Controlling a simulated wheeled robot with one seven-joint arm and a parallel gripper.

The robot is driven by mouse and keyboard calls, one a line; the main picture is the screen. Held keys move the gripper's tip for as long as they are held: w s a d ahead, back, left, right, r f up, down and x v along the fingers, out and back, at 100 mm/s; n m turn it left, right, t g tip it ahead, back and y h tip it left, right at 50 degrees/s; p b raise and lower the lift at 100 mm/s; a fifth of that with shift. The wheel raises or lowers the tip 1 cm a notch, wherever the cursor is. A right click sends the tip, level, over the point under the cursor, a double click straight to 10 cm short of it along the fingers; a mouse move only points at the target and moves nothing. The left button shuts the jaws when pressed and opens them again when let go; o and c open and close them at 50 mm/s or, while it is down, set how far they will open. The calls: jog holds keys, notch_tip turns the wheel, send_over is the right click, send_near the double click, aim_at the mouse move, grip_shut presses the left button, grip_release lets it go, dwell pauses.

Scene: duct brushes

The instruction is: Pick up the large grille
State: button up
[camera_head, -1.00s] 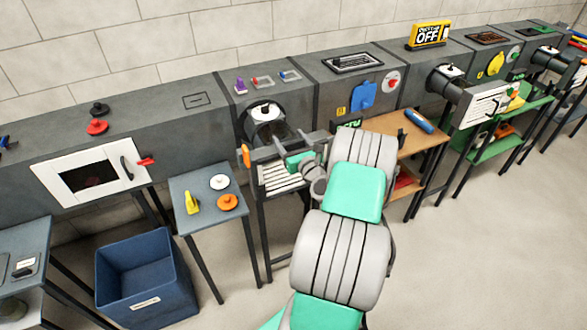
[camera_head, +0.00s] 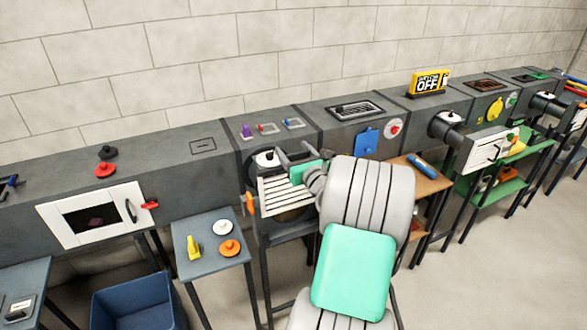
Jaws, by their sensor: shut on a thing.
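The large grille (camera_head: 287,191) is a white slatted panel in the middle of the view. It is tilted up in front of the grey duct's round opening and the small table below it. My gripper (camera_head: 284,167) is shut on the grille near its upper edge. The finger contact is small and partly hidden by my wrist and arm, which reach in from the lower right.
A grey side table (camera_head: 212,258) with a yellow, a white and an orange item stands to the left. A blue bin (camera_head: 137,299) is on the floor. A brown shelf (camera_head: 424,178) stands right of my arm.

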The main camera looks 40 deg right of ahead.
notch_tip(320, 180, up, 24)
jog(key=p, duration=0.7)
jog(key=shift+r+p, duration=0.15)
jog(key=shift+p, duration=0.2)
